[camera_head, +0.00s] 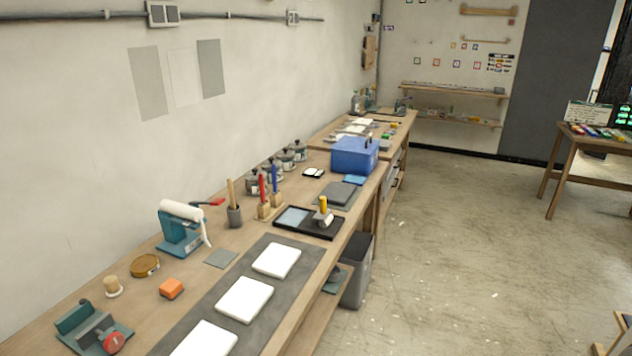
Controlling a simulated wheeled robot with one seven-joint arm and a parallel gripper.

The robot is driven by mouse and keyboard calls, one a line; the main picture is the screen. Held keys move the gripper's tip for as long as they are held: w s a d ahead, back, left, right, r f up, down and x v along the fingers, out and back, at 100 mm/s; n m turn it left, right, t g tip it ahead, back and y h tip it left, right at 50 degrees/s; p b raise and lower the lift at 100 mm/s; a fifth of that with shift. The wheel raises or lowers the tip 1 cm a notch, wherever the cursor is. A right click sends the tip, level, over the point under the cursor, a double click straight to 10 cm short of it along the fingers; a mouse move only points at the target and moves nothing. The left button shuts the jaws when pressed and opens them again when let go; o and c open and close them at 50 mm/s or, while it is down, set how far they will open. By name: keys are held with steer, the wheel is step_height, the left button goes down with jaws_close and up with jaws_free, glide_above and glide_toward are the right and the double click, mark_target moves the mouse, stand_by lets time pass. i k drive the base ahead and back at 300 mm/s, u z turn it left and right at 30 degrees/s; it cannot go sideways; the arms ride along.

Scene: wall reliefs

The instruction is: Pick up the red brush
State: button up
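A tall red thing that looks like the red brush (262,189) stands upright in a small wooden holder (267,213) on the long workbench, near the middle of the view. Its lower end is hidden in the holder. A similar blue one (275,180) stands upright just to its right and slightly behind. A flat red-handled item (208,202) lies to the left, behind the tape dispenser; I cannot tell what it is. My gripper is not in view.
A grey cup with a wooden stick (235,216) stands just left of the holder. A black tray (318,234) with a yellow-handled roller lies to the right. White slabs (245,299) on a grey mat fill the bench front. Open floor (460,260) lies right of the bench.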

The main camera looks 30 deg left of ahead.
mark_target(262, 184)
steer(key=i, duration=1.55)
steer(key=u, duration=0.45)
steer(key=i, duration=1.3)
steer(key=u, duration=1.95)
steer(key=i, duration=0.95)
steer(key=u, duration=0.75)
